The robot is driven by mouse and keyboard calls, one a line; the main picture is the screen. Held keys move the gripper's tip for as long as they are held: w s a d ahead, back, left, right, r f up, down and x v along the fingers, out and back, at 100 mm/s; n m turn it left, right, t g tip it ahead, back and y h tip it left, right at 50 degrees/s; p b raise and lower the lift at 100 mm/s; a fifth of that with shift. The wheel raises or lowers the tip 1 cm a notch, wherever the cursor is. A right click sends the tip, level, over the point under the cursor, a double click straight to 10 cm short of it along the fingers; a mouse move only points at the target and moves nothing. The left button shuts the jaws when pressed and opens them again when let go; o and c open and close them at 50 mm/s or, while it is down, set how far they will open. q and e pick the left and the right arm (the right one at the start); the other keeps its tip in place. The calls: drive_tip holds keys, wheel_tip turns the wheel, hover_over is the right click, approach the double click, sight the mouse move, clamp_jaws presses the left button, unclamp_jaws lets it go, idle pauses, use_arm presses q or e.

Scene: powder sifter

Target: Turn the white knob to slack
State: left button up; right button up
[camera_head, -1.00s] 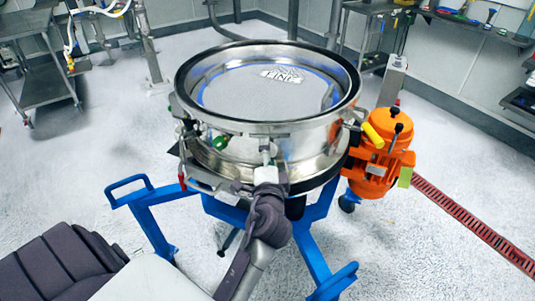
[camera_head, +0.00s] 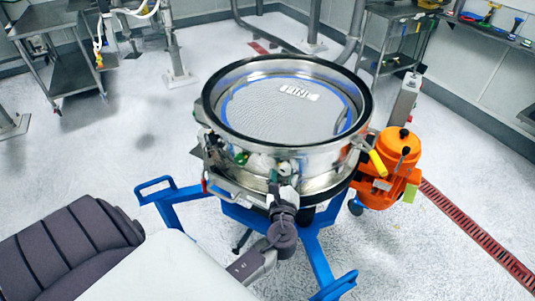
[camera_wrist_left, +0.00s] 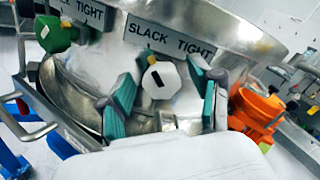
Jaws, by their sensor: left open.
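The white knob (camera_wrist_left: 161,79) is pale and many-sided, with a dark mark on its face. It sits under a plate (camera_wrist_left: 172,38) reading SLACK TIGHT on the steel sifter (camera_head: 325,160). The mark looks near upright, tilted a little. My left gripper (camera_wrist_left: 162,90) is open, with one teal-padded finger on each side of the knob. Gaps show between the fingers and the knob. In the head view my left gripper (camera_head: 284,193) is at the front of the sifter. My right gripper is in neither view.
A green knob (camera_wrist_left: 55,34) under its own SLACK TIGHT plate sits to the left. An orange motor (camera_head: 390,165) with a yellow handle is right of the sifter. A blue frame (camera_head: 316,262) carries the sifter. Open floor lies around it.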

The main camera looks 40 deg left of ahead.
use_arm(q)
drive_tip(key=m+p, duration=0.4)
drive_tip(key=m, duration=0.1)
drive_tip(key=shift+d+r+p, duration=0.1)
drive_tip(key=shift+r+p, duration=0.3)
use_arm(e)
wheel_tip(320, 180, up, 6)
use_arm(q)
drive_tip(key=shift+s+d+f+b, duration=0.45)
drive_tip(key=shift+s+f+b, duration=0.2)
drive_tip(key=shift+b, duration=0.15)
drive_tip(key=b+v, duration=0.4)
drive_tip(key=v, duration=0.8)
drive_tip(key=s+f+n+g+h, duration=0.2)
drive_tip(key=s+f, duration=0.1)
drive_tip(key=f, duration=0.7)
drive_tip(key=s+d+f+n+g+h+b, duration=0.1)
drive_tip(key=s+f+n+g+h, duration=0.1)
drive_tip(key=f, duration=0.9)
drive_tip(key=s+d+f+n+g+h, duration=0.1)
drive_tip(key=s+f+n+g+h, duration=0.1)
drive_tip(key=f, duration=0.9)
drive_tip(key=shift+s+n+g+h+b, duration=0.3)
drive_tip(key=shift+s+n+g, duration=0.2)
drive_tip(key=shift+s+g, duration=0.4)
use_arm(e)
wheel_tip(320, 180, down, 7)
use_arm(q)
drive_tip(key=shift+d+f, duration=0.1)
drive_tip(key=shift+d, duration=0.05)
